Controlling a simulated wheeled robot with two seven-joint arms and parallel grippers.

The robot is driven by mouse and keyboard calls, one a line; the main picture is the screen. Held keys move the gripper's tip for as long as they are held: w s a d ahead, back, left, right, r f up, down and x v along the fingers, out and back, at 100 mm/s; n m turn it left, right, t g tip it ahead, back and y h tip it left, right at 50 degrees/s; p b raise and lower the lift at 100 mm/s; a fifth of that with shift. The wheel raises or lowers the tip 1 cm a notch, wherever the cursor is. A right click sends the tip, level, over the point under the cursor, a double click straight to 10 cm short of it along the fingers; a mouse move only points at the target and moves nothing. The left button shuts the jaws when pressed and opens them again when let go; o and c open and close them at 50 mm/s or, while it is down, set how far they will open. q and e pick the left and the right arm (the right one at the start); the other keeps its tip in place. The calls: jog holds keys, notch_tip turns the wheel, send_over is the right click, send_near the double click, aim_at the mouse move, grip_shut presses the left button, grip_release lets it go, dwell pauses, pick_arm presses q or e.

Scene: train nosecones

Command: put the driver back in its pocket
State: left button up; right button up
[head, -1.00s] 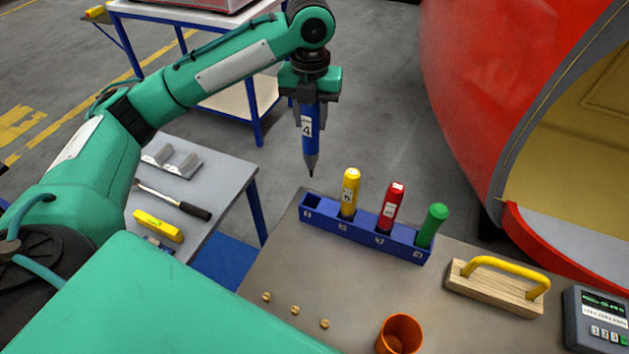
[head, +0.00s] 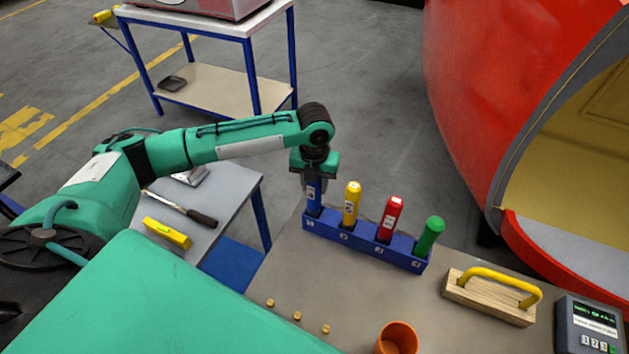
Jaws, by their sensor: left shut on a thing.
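The blue driver (head: 314,198) stands upright in the leftmost pocket of the blue rack (head: 372,242). My left gripper (head: 313,178) is shut on the top of its handle. The driver's tip is hidden inside the rack. A yellow driver (head: 351,204), a red driver (head: 389,219) and a green driver (head: 429,237) stand in the other pockets to the right. My right gripper is not in view.
A wooden block with a yellow handle (head: 491,295), a keypad device (head: 590,325) and an orange cup (head: 397,338) are on the table (head: 345,285). Several small brass pieces lie near the front. A grey side table (head: 235,190) with tools stands left.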

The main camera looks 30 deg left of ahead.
pick_arm(q)
jog(key=shift+f, duration=0.15)
jog(key=o, duration=1)
jog(key=shift+f, duration=0.1)
jog(key=shift+r+b, duration=0.4)
jog(key=shift+r, duration=0.2)
notch_tip(320, 180, up, 10)
jog(key=b, duration=0.3)
jog(key=shift+r, duration=0.55)
